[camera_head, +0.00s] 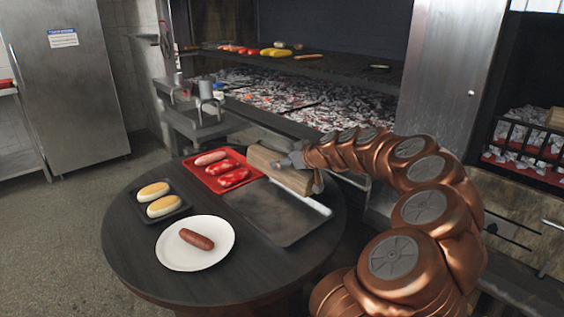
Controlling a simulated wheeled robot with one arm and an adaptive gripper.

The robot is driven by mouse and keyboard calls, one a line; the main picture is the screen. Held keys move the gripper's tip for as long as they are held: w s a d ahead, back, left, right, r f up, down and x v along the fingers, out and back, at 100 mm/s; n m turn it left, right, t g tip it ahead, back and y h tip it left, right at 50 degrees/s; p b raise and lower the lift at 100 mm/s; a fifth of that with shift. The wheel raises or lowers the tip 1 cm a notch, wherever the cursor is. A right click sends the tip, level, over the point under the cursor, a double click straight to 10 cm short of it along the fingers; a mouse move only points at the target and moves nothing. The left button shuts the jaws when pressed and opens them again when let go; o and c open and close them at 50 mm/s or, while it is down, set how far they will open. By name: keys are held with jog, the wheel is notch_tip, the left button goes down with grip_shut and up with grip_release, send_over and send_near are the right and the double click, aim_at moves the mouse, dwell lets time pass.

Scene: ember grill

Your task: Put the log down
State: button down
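A pale wooden log (276,171) is at the far right side of the round dark table, at the back edge of a grey metal tray (270,215). My gripper (294,164) is at the log's right part, with one finger in front of it and another part showing near its right end. Whether the log rests on the tray or is held just above it I cannot tell. The far side of the gripper is hidden by the log and my arm.
A red tray (206,184) with several sausages lies left of the log. A dark tray with two buns (153,191) and a white plate (174,257) with a sausage (197,239) stand nearer. Behind is a grill with glowing coals (300,98). A basket (525,139) is at right.

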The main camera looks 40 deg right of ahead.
jog(key=shift+w+d+f, duration=0.15)
jog(key=shift+w+d, duration=0.6)
jog(key=shift+w, duration=0.3)
jog(key=shift+w+d+f, duration=0.1)
jog(key=shift+w+d, duration=0.65)
jog(key=shift+w, duration=0.3)
jog(key=shift+w+d+f, duration=0.15)
jog(key=shift+w+d, duration=0.6)
jog(key=shift+w, duration=0.3)
jog(key=shift+f, duration=1.65)
jog(key=shift+f, duration=0.15)
jog(key=shift+c, duration=1)
grip_release()
jog(key=shift+p, duration=0.35)
jog(key=shift+s+r, duration=0.25)
jog(key=shift+s, duration=0.15)
jog(key=v, duration=1.1)
jog(key=shift+b, duration=0.45)
jog(key=shift+s+r, duration=0.1)
jog(key=shift+s, duration=0.05)
